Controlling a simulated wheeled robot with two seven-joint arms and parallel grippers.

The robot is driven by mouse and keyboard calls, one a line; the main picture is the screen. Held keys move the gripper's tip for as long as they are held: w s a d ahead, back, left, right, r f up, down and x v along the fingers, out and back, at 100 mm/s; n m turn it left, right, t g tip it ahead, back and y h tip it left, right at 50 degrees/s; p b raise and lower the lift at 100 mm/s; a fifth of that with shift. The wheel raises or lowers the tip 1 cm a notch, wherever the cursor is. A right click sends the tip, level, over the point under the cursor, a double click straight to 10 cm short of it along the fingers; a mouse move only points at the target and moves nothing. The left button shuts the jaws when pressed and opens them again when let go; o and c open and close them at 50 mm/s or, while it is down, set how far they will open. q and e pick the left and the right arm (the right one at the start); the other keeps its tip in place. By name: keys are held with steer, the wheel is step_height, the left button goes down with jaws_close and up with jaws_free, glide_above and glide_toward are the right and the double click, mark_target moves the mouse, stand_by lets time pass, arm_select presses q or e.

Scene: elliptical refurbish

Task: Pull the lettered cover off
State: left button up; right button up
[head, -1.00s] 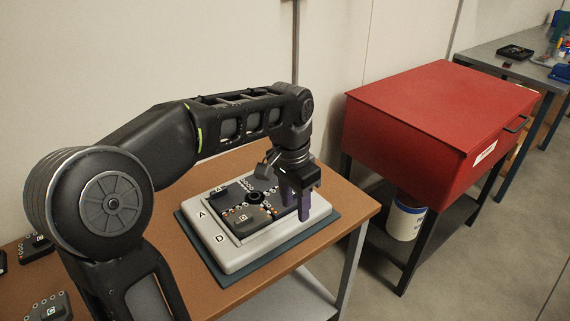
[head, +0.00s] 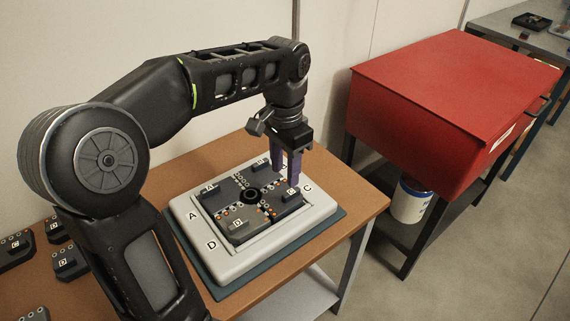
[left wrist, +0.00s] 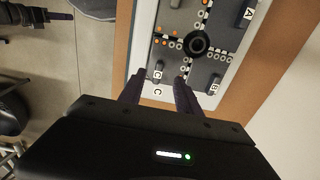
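The pale fixture (head: 228,262) lies on a dark mat on the brown table. Dark lettered covers sit in its quarters around a black central ring (head: 251,196): A (head: 211,187), B (head: 262,163), C (head: 291,193) and a greyer D (head: 238,224). My left gripper (head: 287,178) points down above cover C, with its purple fingers apart. In the left wrist view, the fingers (left wrist: 160,78) stand on either side of cover C's lettered end, with nothing clearly between them. My right gripper (left wrist: 62,16) shows small at that view's upper left.
Several loose lettered covers (head: 70,262) lie on the table at the left, partly behind my left arm. A red box (head: 440,100) on a dark stand and a white bucket (head: 411,202) are right of the table. Bare tabletop lies right of the fixture.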

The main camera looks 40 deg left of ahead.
mark_target(285, 195)
arm_select(q)
step_height(285, 195, down, 8)
steer(key=shift+r, duration=0.25)
jaws_close()
stand_by(0.6)
stand_by(0.5)
stand_by(1.5)
